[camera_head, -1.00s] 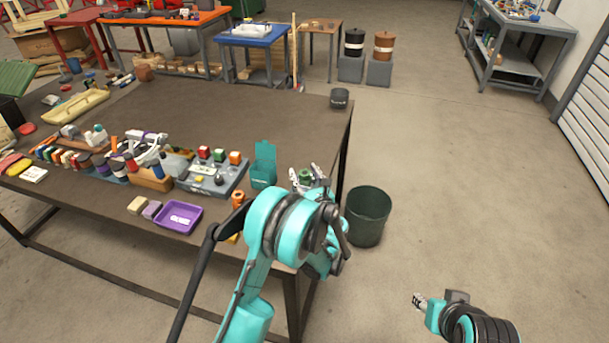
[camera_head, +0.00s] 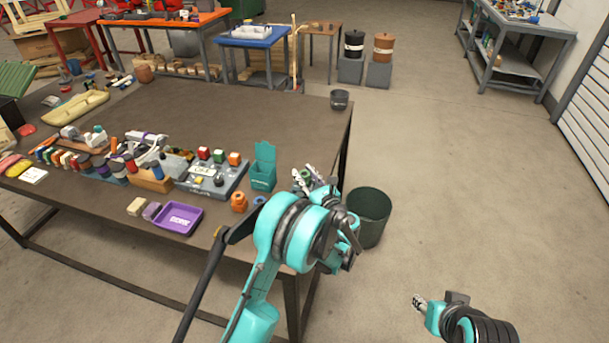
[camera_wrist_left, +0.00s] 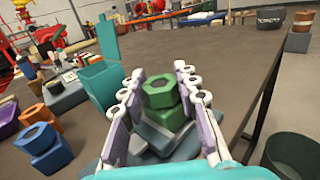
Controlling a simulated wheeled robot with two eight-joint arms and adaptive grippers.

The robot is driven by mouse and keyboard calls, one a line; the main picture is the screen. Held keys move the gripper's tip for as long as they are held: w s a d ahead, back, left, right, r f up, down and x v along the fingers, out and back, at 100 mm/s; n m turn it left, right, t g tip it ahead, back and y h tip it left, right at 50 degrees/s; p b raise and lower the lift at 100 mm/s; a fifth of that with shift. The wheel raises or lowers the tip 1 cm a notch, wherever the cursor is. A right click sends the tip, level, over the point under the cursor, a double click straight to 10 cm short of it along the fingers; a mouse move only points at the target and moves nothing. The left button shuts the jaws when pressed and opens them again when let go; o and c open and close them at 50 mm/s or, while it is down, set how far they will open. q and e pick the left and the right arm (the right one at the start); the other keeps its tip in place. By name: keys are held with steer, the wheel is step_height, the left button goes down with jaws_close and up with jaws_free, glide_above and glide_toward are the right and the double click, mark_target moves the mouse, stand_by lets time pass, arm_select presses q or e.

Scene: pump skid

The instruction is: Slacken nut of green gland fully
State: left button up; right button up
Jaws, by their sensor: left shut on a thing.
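The green gland (camera_wrist_left: 160,93) stands upright in the left wrist view, its hexagonal nut on top of a wider green body on a grey-blue base. My left gripper (camera_wrist_left: 158,88) has one finger on each side of it and is shut on the green gland. In the head view, the gripper (camera_head: 309,180) is at the table's right edge, with a bit of the green gland (camera_head: 304,175) showing between the fingers. Whether the nut is loose cannot be told. My right gripper (camera_head: 418,302) is at the lower right, over the floor, away from the table.
A teal open-lidded box (camera_head: 263,175) is close behind. A purple tray (camera_head: 179,217) lies further left. A dark green bin (camera_head: 368,215) stands on the floor beside the table (camera_head: 240,120).

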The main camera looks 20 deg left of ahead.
mark_target(310, 175)
arm_select(q)
steer(key=n+g+y, duration=0.4)
steer(key=g, duration=0.1)
steer(key=shift+g, duration=0.3)
steer(key=shift+n+g+y+b, duration=0.15)
steer(key=shift+n+g+y, duration=0.3)
steer(key=shift+n+g, duration=1.05)
steer(key=shift+n+g+y+b, duration=0.15)
steer(key=shift+n+g+y, duration=0.3)
steer(key=shift+n+g, duration=1.05)
steer(key=shift+m+g, duration=0.4)
steer(key=shift+g, duration=0.2)
steer(key=o, duration=1.2)
steer(key=d, duration=0.7)
steer(key=shift+d, duration=0.25)
